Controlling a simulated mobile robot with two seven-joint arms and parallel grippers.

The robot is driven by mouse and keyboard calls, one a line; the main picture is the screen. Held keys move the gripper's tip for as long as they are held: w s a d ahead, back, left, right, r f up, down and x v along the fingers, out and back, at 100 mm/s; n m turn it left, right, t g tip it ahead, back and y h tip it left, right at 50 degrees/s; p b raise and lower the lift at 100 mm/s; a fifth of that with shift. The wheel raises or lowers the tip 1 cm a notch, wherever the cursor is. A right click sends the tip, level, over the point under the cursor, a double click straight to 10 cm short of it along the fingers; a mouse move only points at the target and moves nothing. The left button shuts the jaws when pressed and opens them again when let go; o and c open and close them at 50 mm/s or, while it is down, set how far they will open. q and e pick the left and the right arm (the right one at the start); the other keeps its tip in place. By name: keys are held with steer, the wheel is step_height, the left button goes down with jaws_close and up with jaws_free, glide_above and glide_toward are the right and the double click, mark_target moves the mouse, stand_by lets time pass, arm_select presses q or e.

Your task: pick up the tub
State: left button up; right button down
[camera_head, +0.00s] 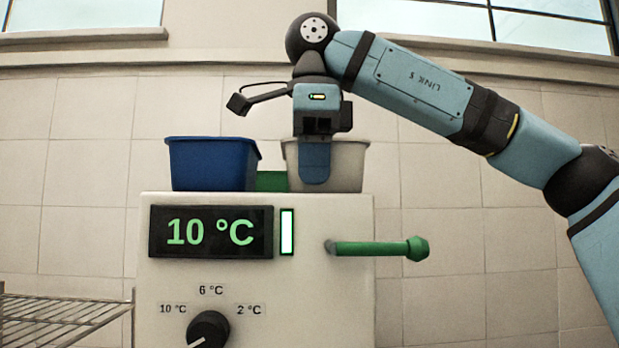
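A blue tub (212,165) and a light grey tub (346,168) stand upright side by side on top of a white cabinet (350,215). My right gripper (316,163) points down at the grey tub. One light blue finger shows in front of the tub's front wall and covers part of it. The other finger is hidden, so I cannot tell whether the gripper is open or shut on the tub wall. The grey tub appears to rest on the cabinet top. My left gripper is not in view.
A green object (271,181) shows between the tubs, mostly hidden. The cabinet front has a display (211,232) reading 10 °C, a dial (209,329) and a green handle (372,248) sticking out right. A wire rack (60,315) stands at lower left.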

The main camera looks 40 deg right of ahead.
stand_by(0.4)
step_height(320, 180, up, 10)
steer(key=p, duration=0.3)
steer(key=shift+f, duration=0.25)
steer(key=shift+r+p, duration=0.25)
steer(key=shift+p, duration=0.05)
steer(key=shift+w, duration=0.1)
steer(key=shift+f, duration=0.1)
